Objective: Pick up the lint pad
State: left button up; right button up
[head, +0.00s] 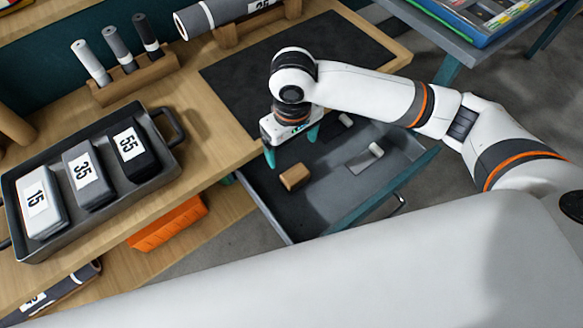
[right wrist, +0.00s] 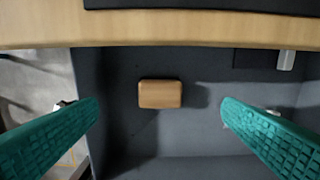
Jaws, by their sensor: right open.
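A small tan, wood-coloured block with rounded edges, which looks like the lint pad (head: 295,177), lies flat on the dark floor of the open drawer (head: 330,205). It also shows in the right wrist view (right wrist: 160,94), between the two teal fingers but apart from both. My right gripper (head: 291,146) is open and empty, above the drawer and just behind the block in the head view. No part of the block is hidden in the wrist view. My left gripper is not in view.
The wooden bench edge (right wrist: 190,30) runs close beside the drawer. A small white roller (head: 376,150) lies in the drawer on the right. A grey tray (head: 166,184) with numbered packs stands on the bench at left. The drawer floor around the block is clear.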

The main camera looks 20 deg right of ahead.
send_over(293, 171)
notch_tip(293, 171, down, 5)
jog(key=shift+w+d+f+b, duration=0.1)
jog(key=shift+w+f+b, duration=0.1)
jog(key=shift+b, duration=0.15)
jog(key=shift+f, duration=0.95)
jog(key=f, duration=0.4)
jog(key=shift+s+f+b, duration=0.25)
jog(key=shift+b, duration=0.15)
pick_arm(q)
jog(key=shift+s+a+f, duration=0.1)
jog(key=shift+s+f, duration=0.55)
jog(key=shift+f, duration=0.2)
pick_arm(e)
jog(key=c, duration=1.1)
pick_arm(q)
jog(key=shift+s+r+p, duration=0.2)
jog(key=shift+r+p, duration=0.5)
jog(key=shift+p, duration=0.1)
pick_arm(e)
notch_tip(293, 171, up, 10)
jog(key=shift+r, duration=0.1)
